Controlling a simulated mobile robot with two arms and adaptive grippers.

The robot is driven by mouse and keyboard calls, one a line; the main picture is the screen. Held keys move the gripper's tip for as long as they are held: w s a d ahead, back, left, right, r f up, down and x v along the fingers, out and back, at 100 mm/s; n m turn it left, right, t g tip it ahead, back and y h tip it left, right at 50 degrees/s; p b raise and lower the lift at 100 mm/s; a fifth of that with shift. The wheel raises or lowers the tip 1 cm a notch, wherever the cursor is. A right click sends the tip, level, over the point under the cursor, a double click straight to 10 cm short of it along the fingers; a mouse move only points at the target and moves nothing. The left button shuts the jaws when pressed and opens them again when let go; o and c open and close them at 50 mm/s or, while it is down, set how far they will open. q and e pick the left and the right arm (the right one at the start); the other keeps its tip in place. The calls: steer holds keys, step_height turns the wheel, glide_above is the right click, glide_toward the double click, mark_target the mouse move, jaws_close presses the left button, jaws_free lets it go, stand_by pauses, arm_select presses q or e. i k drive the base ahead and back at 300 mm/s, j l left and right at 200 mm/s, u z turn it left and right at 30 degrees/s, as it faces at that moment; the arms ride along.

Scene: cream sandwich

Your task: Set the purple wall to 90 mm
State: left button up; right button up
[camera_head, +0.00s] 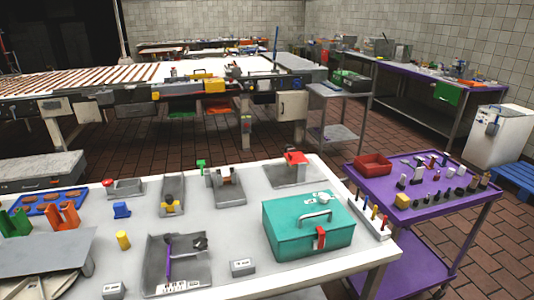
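A thin purple piece (169,262), which looks like the purple wall, stands in a shallow grey tray (206,275) at the front middle of the white table. It runs from the tray's back part down towards a pale marked strip (180,287) at the tray's front edge. The marks are too small to read, so I cannot tell what setting the wall is at. A dark grey part (200,242) sits in the tray to the right of the wall. Neither of my grippers shows in the head view.
A small labelled grey block (243,267) stands right of the tray, another (113,290) left of it. A yellow cylinder (123,240) and blue block (122,210) stand behind left. A teal toolbox (290,235) is at right. A purple cart (440,208) stands beyond the table's right edge.

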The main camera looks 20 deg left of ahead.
mark_target(168, 238)
steer(key=u, duration=1.25)
